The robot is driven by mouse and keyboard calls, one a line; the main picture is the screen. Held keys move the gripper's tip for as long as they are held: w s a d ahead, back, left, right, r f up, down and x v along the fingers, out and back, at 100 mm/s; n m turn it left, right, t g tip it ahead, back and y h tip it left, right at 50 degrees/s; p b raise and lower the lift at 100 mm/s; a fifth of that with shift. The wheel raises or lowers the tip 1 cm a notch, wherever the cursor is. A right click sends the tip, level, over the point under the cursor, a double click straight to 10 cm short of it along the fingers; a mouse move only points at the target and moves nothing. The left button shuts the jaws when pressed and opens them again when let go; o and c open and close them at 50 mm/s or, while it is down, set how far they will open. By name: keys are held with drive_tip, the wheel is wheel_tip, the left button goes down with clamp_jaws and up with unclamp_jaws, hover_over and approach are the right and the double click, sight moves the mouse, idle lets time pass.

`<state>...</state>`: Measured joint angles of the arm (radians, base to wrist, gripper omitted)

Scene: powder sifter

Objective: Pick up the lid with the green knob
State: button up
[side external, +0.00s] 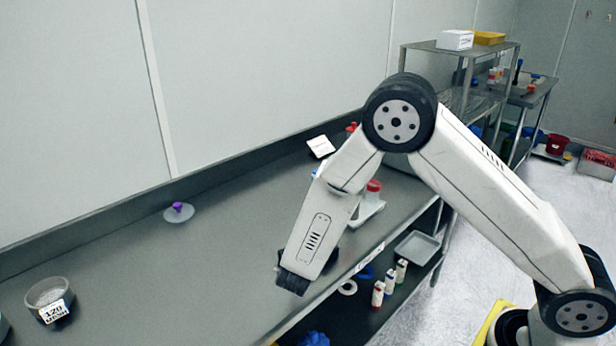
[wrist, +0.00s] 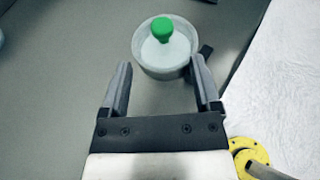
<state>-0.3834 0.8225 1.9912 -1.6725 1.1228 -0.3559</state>
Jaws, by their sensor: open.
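The lid (wrist: 174,55) with the green knob (wrist: 162,28) is in the wrist view at the top centre. It is pale and round and sits in the mouth of a grey round container (wrist: 160,73). My gripper (wrist: 161,66) is open and empty, its two fingers pointing toward the container, with the knob beyond the fingertips. In the side external view my gripper (side external: 293,284) is low over the front part of the bench. The green-knob lid is hidden behind my arm there.
A lid with a purple knob (side external: 178,211) lies on the bench (side external: 120,252) near the wall. A container labelled 120 mesh (side external: 50,298) stands at the left. Red-capped items (side external: 373,192) stand behind my arm. The bench between the purple-knob lid and my gripper is clear.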

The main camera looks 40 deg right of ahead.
drive_tip(key=shift+d, duration=0.1)
drive_tip(key=shift+x, duration=1.2)
drive_tip(key=shift+d+f, duration=0.1)
drive_tip(key=shift+x, duration=2.5)
clamp_jaws()
